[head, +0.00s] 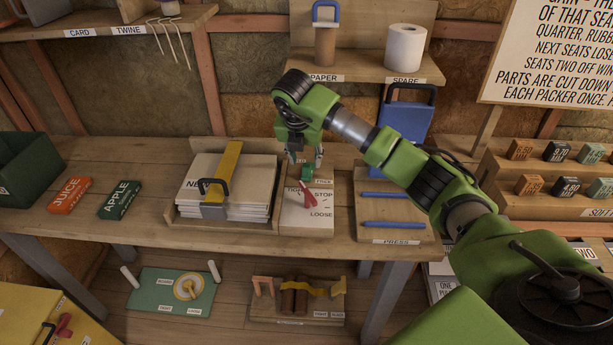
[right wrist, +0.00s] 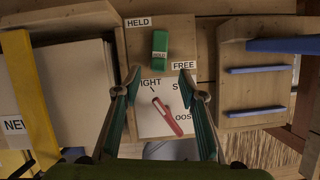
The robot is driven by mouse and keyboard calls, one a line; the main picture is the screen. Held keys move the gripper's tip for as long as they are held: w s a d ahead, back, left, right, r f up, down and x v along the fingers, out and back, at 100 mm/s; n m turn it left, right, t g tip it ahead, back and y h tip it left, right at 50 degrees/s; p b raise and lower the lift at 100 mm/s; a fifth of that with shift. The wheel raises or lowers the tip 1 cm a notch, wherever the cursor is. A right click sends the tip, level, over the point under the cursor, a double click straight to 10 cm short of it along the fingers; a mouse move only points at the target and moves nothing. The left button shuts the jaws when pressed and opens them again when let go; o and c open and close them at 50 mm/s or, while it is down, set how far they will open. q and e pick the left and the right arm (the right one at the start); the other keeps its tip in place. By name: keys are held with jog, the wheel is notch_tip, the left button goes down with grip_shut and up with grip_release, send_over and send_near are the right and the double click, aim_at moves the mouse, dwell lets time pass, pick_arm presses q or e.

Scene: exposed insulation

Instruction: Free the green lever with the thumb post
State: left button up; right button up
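The green lever (head: 307,172) sits on a pale wooden block (head: 318,213) on the bench. In the right wrist view the green lever (right wrist: 160,45) stands beside the HELD label (right wrist: 152,21) and above the FREE label (right wrist: 184,65). It carries a small label on its near end. I cannot make out a separate thumb post. My right gripper (head: 305,158) is over the block; in the right wrist view its fingers (right wrist: 159,78) are spread, with nothing between the tips, and the lever shows just beyond them. I cannot tell any contact. My left gripper is not in view.
A red lever (right wrist: 168,116) lies on the white plate close in front of the green one. A paper stack with a yellow strap (head: 228,168) is to the left. A tray with blue bars (head: 393,224) is to the right. A shelf (head: 355,72) hangs above.

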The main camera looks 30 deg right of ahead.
aim_at(306, 165)
jog(key=b+x, duration=0.3)
jog(key=x, duration=0.3)
jog(key=shift+f, duration=0.15)
jog(key=shift+w+f+b, duration=0.15)
jog(key=shift+f+b, duration=0.1)
jog(key=shift+b, duration=0.05)
jog(key=shift+w+d+f, duration=0.1)
jog(key=shift+d+f, duration=0.05)
jog(key=shift+f, duration=0.05)
grip_shut()
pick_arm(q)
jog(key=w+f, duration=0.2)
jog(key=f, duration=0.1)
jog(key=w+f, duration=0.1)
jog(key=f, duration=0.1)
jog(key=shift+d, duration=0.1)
